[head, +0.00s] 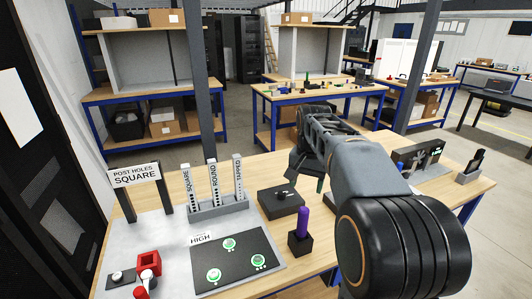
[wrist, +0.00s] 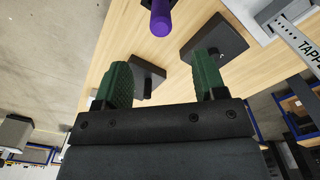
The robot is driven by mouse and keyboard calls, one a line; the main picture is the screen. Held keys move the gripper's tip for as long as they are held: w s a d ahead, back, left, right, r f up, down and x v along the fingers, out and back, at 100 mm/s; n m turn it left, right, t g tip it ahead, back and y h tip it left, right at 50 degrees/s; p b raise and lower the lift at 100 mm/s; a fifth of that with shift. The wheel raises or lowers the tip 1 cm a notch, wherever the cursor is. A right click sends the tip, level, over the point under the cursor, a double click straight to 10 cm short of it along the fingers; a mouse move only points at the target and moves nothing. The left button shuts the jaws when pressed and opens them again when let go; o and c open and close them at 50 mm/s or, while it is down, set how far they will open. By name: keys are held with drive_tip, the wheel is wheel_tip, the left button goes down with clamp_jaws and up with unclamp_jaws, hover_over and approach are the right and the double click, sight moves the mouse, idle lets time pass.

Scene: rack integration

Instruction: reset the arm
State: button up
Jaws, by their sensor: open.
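My arm reaches over the wooden workbench (head: 468,197) from the right, bent, with its end above the bench's middle. My gripper (head: 307,178) points down there and is partly hidden by the arm. In the wrist view my gripper (wrist: 161,82) has two green fingers held well apart, with nothing between them. A purple handle (head: 302,220) stands upright in a black block (head: 300,243) in front of the gripper. It also shows at the top of the wrist view (wrist: 161,16). A flat black box with a knob (head: 275,206) lies to the gripper's left.
A grey rack (head: 220,208) holds upright strips marked SQUARE, ROUND and TAPPED. A POST HOLES SQUARE sign (head: 136,174), a black panel with green rings (head: 237,268) and a red block (head: 148,262) are at left. A dark fixture (head: 418,158) stands at right. Another table (head: 318,92) stands behind.

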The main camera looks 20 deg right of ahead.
sight(303, 211)
drive_tip(key=shift+w, duration=0.1)
drive_tip(key=f, duration=0.1)
drive_tip(key=f+n, duration=0.2)
drive_tip(key=shift+s+a+f+t, duration=0.1)
drive_tip(key=shift+s+f+t, duration=0.15)
drive_tip(key=shift+f+t, duration=0.05)
drive_tip(key=s+a+f+n+t, duration=0.1)
drive_tip(key=s+a+f+n, duration=0.1)
drive_tip(key=s+a, duration=0.2)
drive_tip(key=s+a+f+n+t, duration=0.2)
drive_tip(key=s+a+f+n, duration=0.1)
drive_tip(key=s, duration=0.8)
drive_tip(key=shift+a+n+t, duration=0.3)
drive_tip(key=shift+a, duration=0.4)
drive_tip(key=shift+f, duration=0.1)
